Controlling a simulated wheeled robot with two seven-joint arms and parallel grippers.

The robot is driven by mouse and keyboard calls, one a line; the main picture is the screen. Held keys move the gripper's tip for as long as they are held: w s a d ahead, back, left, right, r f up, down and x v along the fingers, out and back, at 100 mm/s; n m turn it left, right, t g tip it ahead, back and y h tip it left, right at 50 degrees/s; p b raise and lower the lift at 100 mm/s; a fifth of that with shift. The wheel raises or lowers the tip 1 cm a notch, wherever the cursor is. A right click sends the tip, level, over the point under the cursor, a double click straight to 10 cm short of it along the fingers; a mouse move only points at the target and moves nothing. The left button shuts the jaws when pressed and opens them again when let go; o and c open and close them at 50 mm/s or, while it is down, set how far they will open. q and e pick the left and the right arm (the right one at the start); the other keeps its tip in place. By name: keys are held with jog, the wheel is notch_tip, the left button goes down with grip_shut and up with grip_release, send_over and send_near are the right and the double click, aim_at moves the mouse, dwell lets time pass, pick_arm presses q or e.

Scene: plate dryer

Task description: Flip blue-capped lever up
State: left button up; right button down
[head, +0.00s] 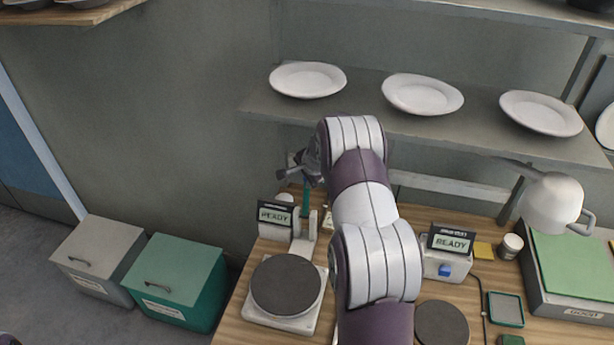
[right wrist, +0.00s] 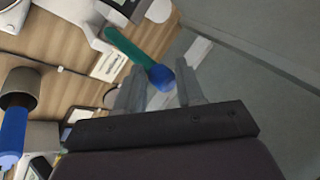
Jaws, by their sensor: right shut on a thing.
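The lever has a teal shaft (right wrist: 134,48) and a blue cap (right wrist: 161,78), both clear in the right wrist view. In the head view the teal shaft (head: 306,198) stands about upright behind the left READY display; its cap is hidden by my gripper. My right gripper (head: 302,172) is at the top of the lever, near the wall. In the right wrist view its two fingers (right wrist: 158,84) are on either side of the blue cap, shut on it. My left gripper does not show.
A hot-plate-like device (head: 288,285) stands in front of the lever, with a READY display (head: 275,214) beside it. Another READY box (head: 446,264) with a blue knob is to the right. A shelf (head: 360,112) with white plates hangs above. Two bins (head: 174,280) stand left of the table.

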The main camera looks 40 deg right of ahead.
jog(key=shift+a+f, duration=0.1)
jog(key=shift+f, duration=0.1)
jog(key=c, duration=1.2)
grip_release()
jog(key=b+v, duration=0.2)
jog(key=v, duration=0.5)
jog(key=shift+r, duration=0.15)
jog(key=shift+s+r, duration=0.1)
